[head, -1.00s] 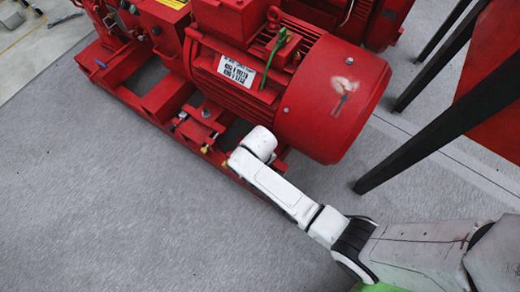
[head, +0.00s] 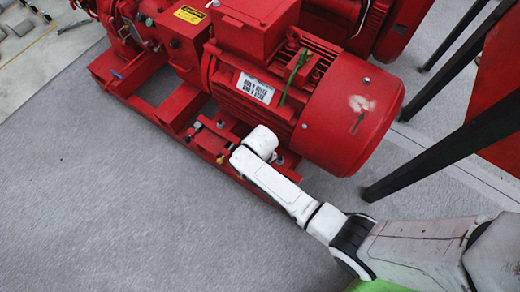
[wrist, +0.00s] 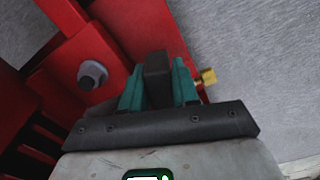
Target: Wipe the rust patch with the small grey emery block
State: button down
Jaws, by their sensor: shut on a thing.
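My gripper (wrist: 157,88) has teal fingers in the wrist view and is shut on a small dark grey block, the emery block (wrist: 157,72). The block sticks up between the fingertips, over the red base frame (wrist: 75,55). I cannot tell if it touches the frame. In the head view the gripper and block are hidden behind my arm, beside the red motor's base. No clear rust patch shows in the wrist view. A pale scuffed mark (head: 361,103) with a dark streak below it is on the motor's rounded casing; I cannot tell if this is the rust patch.
The red motor (head: 335,130) stands close beside my arm. A bolt head (wrist: 92,74) and a brass fitting (wrist: 208,77) flank the gripper. Dark legs (head: 440,155) stand at the right. Grey floor (head: 120,210) at the left is clear.

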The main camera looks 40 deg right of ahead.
jog(key=shift+r+p, duration=2.3)
jog(key=shift+r, duration=0.25)
jog(key=shift+r, duration=0.1)
